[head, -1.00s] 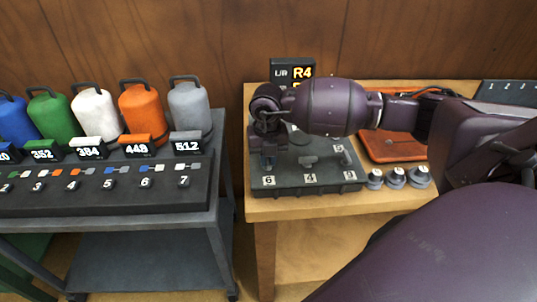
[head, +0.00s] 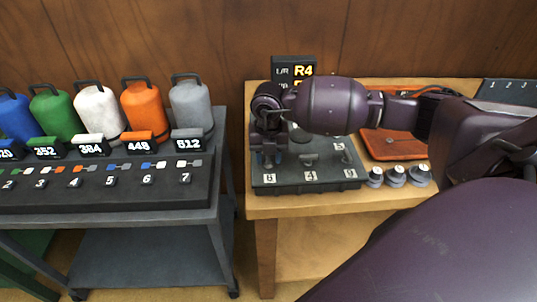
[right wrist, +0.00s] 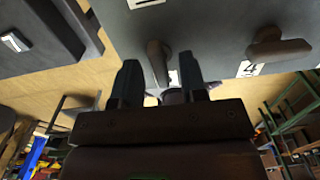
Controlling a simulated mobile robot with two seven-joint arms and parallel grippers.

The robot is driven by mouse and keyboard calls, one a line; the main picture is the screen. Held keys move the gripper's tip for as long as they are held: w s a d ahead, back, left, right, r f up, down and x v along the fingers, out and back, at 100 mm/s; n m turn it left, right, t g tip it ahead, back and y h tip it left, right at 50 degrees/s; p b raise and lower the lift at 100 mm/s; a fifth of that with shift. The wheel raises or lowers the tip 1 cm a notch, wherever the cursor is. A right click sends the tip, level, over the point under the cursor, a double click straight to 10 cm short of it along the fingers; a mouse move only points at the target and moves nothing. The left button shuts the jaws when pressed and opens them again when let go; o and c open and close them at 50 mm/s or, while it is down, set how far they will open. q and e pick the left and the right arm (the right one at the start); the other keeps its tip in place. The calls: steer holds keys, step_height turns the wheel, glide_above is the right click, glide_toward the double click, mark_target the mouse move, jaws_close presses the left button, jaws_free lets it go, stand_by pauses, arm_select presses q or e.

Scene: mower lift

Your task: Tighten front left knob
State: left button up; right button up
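The dark grey panel (head: 330,181) on the wooden table bears several grey knobs and the front labels 6, 4 and 9. The front left knob (head: 268,163), above label 6, is partly hidden by my right gripper (head: 268,156). In the right wrist view, the fingers of my right gripper (right wrist: 160,82) stand on both sides of this knob's bar (right wrist: 158,62), with narrow gaps showing. The gripper is open around it. The front middle knob (head: 308,160) is beside it and also shows in the right wrist view (right wrist: 280,46). My left gripper is out of view.
Three loose grey knobs (head: 396,177) stand right of the panel. Behind them lies an orange tray (head: 394,146). A display (head: 293,69) reading R4 stands behind the panel. A dark cart (head: 140,270) with coloured canisters stands at left, with a gap between it and the table.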

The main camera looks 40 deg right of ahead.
mark_target(269, 157)
step_height(269, 157, up, 11)
stand_by(0.7)
steer(key=shift+f, duration=0.1)
